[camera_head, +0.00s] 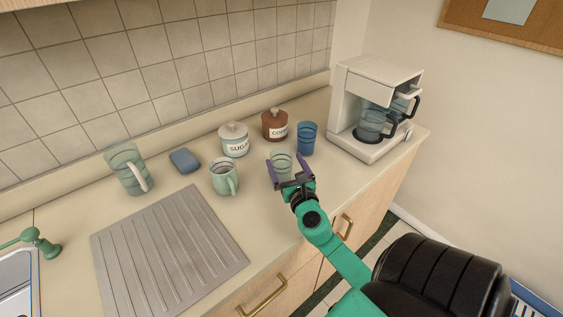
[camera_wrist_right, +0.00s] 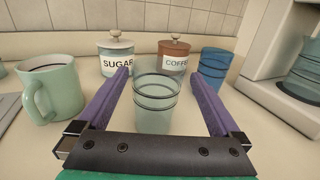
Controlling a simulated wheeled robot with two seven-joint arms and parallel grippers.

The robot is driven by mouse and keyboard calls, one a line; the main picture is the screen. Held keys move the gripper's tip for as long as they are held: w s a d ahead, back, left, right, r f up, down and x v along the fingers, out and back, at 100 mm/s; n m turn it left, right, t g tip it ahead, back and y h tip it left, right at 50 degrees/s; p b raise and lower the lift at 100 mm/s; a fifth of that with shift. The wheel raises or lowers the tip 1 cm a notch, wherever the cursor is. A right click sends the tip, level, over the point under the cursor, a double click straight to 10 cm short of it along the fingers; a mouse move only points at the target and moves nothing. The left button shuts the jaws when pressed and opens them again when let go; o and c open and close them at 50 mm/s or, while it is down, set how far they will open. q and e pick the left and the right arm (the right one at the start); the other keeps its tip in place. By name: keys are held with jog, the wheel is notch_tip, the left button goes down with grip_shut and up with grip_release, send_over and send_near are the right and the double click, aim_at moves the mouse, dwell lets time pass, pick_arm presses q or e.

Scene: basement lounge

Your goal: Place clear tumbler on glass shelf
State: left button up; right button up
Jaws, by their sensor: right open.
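The clear tumbler (camera_head: 281,163) stands upright on the counter in front of the sugar and coffee jars. In the right wrist view the tumbler (camera_wrist_right: 155,103) stands between the two purple fingers, with a gap on each side. My right gripper (camera_head: 288,171) is open around the tumbler, low over the counter, and its wrist hides part of the counter in front. In the right wrist view the gripper (camera_wrist_right: 158,90) shows both fingers apart. My left gripper is not in view. No glass shelf shows in these views.
A green mug (camera_head: 222,178) stands left of the tumbler, a blue cup (camera_head: 306,139) close behind right. Sugar jar (camera_head: 234,140) and coffee jar (camera_head: 275,125) stand behind. A coffee maker (camera_head: 372,107) is at right, a ribbed drainboard (camera_head: 168,250) at front left.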

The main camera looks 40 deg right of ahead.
aim_at(278, 151)
jog(key=x, duration=0.3)
jog(key=p+x, duration=0.1)
jog(key=x, duration=0.2)
jog(key=shift+a, duration=0.25)
jog(key=shift+w+d+f, duration=0.1)
jog(key=shift+w+f, duration=0.05)
jog(key=shift+w, duration=0.1)
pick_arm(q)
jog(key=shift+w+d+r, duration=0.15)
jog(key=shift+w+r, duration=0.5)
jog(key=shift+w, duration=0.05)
pick_arm(e)
grip_shut()
